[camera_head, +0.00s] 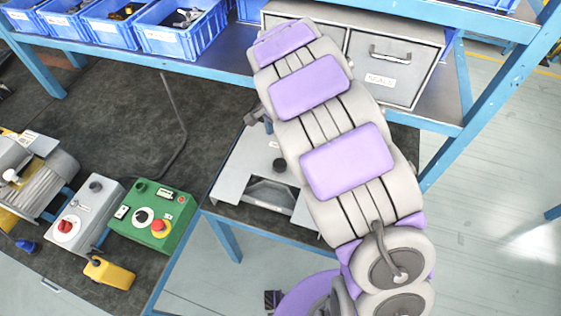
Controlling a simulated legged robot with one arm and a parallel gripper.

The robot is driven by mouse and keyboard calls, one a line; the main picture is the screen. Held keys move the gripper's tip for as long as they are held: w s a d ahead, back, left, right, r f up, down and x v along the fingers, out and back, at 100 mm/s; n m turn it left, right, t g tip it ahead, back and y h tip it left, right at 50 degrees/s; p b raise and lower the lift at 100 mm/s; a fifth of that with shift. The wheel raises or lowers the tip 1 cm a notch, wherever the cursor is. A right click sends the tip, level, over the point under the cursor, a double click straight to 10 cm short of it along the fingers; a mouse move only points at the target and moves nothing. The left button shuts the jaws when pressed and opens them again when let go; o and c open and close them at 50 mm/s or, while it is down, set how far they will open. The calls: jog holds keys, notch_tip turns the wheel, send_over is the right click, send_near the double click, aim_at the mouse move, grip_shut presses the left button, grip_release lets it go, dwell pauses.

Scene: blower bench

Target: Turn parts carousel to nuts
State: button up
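I cannot make out a parts carousel or a nuts label in the head view. My own arm, grey with purple pads, crosses the middle of the picture and hides part of the bench and shelf. My gripper cannot be made out, so its state does not show. A small dark grey part (257,116) shows at the arm's left edge; I cannot tell what it belongs to.
Blue bins (180,42) with small parts stand on the shelf at upper left. A grey drawer unit (392,66) is at upper right. A green control box (150,214), a grey switch box (86,211) and a motor (36,174) are at left. Floor at right is clear.

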aim_at(280, 162)
notch_tip(280, 162, down, 14)
jog(key=b, duration=0.2)
jog(key=shift+r+b, duration=0.1)
jog(key=shift+b, duration=0.25)
grip_shut()
dwell(0.5)
